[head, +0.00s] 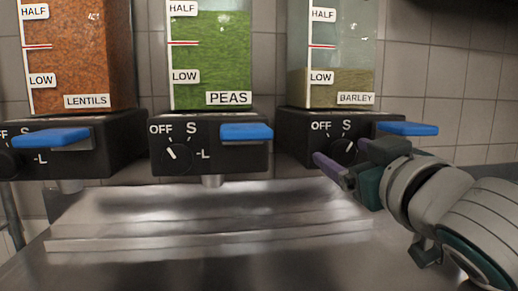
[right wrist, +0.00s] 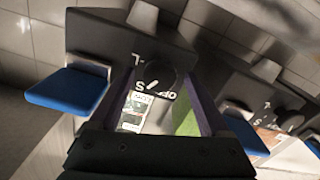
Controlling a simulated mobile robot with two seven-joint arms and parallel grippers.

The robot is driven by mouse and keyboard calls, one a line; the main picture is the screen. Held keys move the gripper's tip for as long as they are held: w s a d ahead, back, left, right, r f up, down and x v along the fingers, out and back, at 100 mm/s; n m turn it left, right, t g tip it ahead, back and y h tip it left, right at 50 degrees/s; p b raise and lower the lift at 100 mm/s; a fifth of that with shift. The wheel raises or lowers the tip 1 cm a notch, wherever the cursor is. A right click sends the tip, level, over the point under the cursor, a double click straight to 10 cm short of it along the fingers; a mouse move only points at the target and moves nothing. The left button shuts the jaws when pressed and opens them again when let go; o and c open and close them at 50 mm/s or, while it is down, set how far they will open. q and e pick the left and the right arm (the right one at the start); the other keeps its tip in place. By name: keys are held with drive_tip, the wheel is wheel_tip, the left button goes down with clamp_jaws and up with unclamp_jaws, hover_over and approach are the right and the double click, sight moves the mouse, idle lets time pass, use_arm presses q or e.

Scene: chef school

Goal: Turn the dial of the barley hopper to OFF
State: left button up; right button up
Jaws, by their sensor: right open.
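The barley hopper (head: 331,75) stands at the right, a clear bin on a black base marked OFF and S. Its round black dial (head: 343,151) is on the base front, partly covered by my right gripper in the head view. The dial's white line tilts up to the right there, not toward OFF. My right gripper (head: 342,161) is open in front of the base. In the right wrist view, the dial (right wrist: 156,79) shows between the two spread fingers; I cannot tell whether they touch it. My left gripper is not in view.
The peas hopper (head: 222,65) and the lentils hopper (head: 85,60) stand to the left, each with its own dial and blue lever. The barley hopper's blue lever (head: 408,128) is just right of the dial, close to my gripper. A bare metal surface (head: 190,225) lies below.

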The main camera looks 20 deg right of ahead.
drive_tip(key=shift+w, duration=0.15)
drive_tip(key=shift+c, duration=0.4)
clamp_jaws()
